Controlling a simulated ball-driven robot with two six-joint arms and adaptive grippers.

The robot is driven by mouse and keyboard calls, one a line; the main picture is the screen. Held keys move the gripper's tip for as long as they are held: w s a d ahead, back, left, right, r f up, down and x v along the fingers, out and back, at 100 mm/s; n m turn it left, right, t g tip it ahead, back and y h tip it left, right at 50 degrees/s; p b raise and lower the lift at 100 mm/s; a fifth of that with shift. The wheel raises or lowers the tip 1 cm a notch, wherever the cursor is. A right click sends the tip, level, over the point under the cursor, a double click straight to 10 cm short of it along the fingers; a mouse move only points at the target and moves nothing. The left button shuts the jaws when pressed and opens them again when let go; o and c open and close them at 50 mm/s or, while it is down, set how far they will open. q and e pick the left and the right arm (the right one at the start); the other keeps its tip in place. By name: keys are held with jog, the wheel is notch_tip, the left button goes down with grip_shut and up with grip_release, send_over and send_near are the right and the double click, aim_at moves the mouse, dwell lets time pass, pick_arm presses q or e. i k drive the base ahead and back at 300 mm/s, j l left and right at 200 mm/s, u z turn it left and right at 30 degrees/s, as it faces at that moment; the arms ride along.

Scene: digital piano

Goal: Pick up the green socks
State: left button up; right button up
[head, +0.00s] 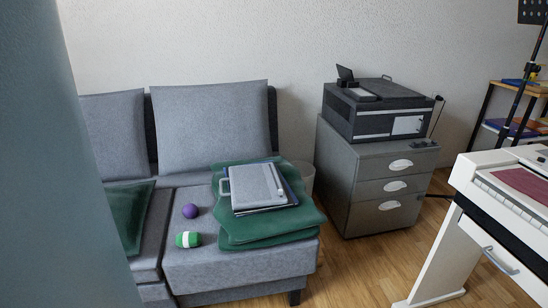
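A small green roll with a white band (189,240), which looks like the green socks, lies on the front part of the grey sofa seat (245,271). It is left of a green cushion or folded cloth (311,212) and apart from it. A purple ball-shaped bundle (190,211) lies just behind the roll, also apart from it. The top and front of the roll are in plain view. Neither of my grippers is in view.
A grey folder or case (250,184) lies on the green cloth. Another green cushion (129,215) is on the left seat. A grey drawer cabinet (350,190) carries a black printer (375,108). A white piano (478,195) stands right. Wooden floor (350,278) is open between them.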

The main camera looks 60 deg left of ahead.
aim_at(187, 240)
jog(key=u, duration=3.7)
